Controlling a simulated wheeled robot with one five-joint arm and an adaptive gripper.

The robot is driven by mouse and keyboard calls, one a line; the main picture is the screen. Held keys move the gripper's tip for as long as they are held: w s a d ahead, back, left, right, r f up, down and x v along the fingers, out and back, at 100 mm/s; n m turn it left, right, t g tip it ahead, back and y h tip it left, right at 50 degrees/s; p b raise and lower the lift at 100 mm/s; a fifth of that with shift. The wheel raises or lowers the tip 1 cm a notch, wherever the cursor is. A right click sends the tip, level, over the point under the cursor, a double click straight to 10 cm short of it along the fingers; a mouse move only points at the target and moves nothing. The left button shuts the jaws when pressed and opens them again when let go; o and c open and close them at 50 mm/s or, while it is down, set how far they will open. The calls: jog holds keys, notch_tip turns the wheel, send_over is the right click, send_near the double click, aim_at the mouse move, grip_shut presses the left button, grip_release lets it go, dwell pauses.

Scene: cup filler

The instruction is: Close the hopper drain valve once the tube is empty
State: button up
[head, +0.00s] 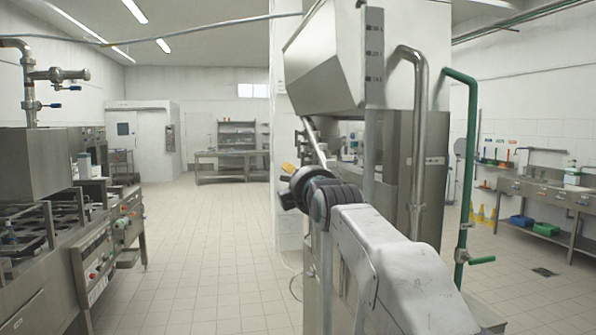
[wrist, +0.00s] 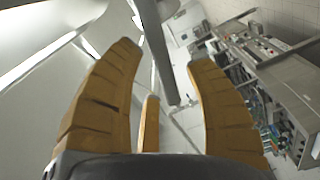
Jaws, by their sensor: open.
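The steel hopper (head: 325,62) stands high at the centre of the head view. I cannot tell whether the tube holds anything. A green pipe (head: 471,150) at the right has a green lever handle (head: 481,260) low on it. I cannot tell whether this is the drain valve. My gripper (head: 289,170) is left of the tube, mostly hidden by my arm. In the wrist view its orange fingers (wrist: 165,68) are spread and empty.
A bent steel pipe (head: 419,130) stands between the tube and the green pipe. A cup machine (head: 70,225) with blue-handled pipe valves (head: 57,75) is at the left. A sink bench (head: 545,190) stands at the right. The tiled floor (head: 210,250) is clear between the machines.

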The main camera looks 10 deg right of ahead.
jog(key=shift+w, duration=0.75)
jog(key=shift+o, duration=0.3)
grip_shut()
